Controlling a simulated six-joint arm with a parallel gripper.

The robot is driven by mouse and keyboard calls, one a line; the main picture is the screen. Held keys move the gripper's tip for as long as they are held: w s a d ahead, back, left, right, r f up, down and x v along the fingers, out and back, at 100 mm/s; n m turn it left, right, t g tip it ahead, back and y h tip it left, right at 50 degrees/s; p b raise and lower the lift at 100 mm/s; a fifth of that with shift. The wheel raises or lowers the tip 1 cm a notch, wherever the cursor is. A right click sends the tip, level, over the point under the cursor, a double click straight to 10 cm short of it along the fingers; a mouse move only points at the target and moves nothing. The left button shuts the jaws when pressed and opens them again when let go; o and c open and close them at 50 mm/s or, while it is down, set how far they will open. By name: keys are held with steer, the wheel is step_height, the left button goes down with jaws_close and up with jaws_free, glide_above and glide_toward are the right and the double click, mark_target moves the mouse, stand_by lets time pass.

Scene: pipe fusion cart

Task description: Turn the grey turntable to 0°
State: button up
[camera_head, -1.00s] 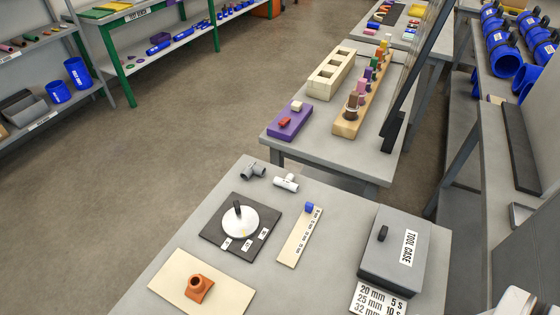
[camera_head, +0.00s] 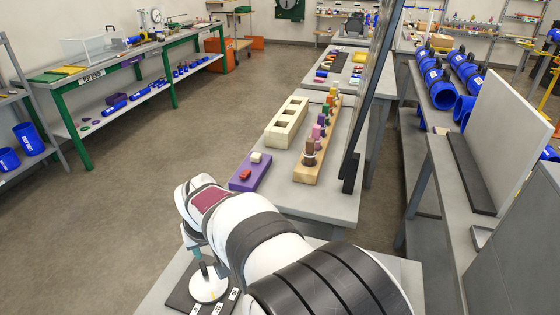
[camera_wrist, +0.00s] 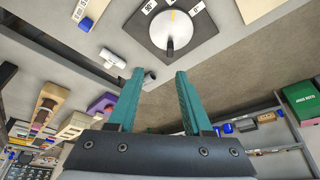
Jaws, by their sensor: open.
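The turntable is a pale grey disc (camera_head: 207,286) on a dark square plate (camera_head: 180,299), low in the head view and partly covered by my arm. In the wrist view the disc (camera_wrist: 178,30) lies beyond the fingertips, with a dark upright handle and a yellow mark.
A light pipe fitting (camera_wrist: 112,58) lies beside the plate in the wrist view. Behind my arm, another table holds a purple block (camera_head: 250,173), a cream block with square holes (camera_head: 287,122) and a wooden peg board (camera_head: 308,172). My arm hides much of the near table.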

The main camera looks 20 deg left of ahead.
mark_target(203, 267)
steer(key=shift+n, duration=0.4)
steer(key=a+x, duration=0.1)
steer(key=x, duration=0.4)
steer(key=a+x, duration=0.1)
steer(key=x, duration=1.1)
steer(key=shift+s+a+r, duration=0.2)
steer(key=shift+s+a, duration=0.15)
steer(key=shift+a, duration=0.05)
jaws_close()
